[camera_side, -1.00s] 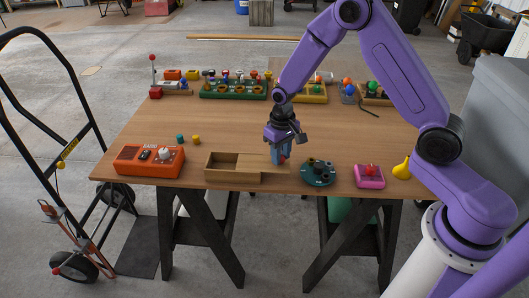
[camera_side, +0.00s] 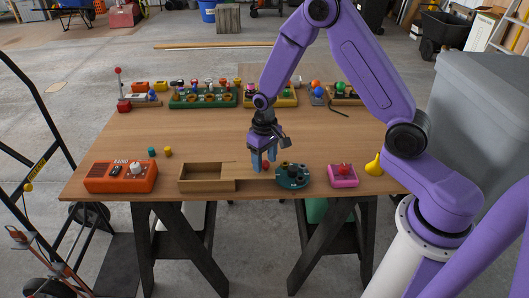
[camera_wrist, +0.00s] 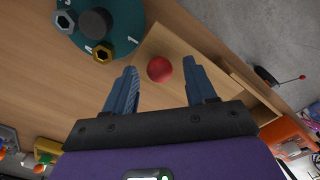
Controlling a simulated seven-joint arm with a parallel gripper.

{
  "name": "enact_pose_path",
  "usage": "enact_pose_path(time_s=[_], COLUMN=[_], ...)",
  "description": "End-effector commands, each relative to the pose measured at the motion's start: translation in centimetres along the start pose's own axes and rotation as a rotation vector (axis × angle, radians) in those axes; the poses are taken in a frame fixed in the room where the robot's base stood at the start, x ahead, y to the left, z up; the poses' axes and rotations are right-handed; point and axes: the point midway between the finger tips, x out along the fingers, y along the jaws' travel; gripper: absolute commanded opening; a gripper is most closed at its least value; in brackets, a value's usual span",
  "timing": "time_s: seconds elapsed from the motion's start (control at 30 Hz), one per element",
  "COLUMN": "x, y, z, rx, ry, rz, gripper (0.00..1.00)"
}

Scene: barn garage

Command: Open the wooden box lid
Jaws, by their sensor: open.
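The wooden box (camera_side: 207,187) sits at the table's front edge, its left compartment uncovered and empty. Its flat lid (camera_side: 248,185) extends to the right of the box, by the green disc. In the wrist view the box (camera_wrist: 248,88) is at the right, with the lid (camera_wrist: 180,40) reaching toward the upper left. A round red knob (camera_wrist: 159,69) stands on the lid. My gripper (camera_side: 264,168) is over the lid. Its blue fingers (camera_wrist: 163,85) are apart, on either side of the knob in the wrist view, with visible gaps. The knob is mostly hidden in the side view.
A dark green disc with hex parts (camera_side: 293,176) lies close right of the lid. Further right are a pink box (camera_side: 343,177) and a yellow bulb shape (camera_side: 374,165). An orange radio (camera_side: 121,177) is left. Several toys line the back; the table's middle is mostly clear.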

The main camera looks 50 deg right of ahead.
Motion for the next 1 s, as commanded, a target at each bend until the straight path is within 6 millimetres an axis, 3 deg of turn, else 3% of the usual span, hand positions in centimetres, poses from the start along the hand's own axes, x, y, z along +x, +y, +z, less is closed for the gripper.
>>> enact_pose_path(time_s=[0.27, 0.8, 1.0], x=[-2.8, -13.6, -16.3], y=[-0.1, 0.0, 0.0], z=[-0.1, -0.1, -0.1], rx=[-0.001, 0.000, 0.001], ry=[0.004, 0.007, 0.003], rz=[-0.001, -0.001, -0.001], gripper=[0.56, 0.56, 0.56])
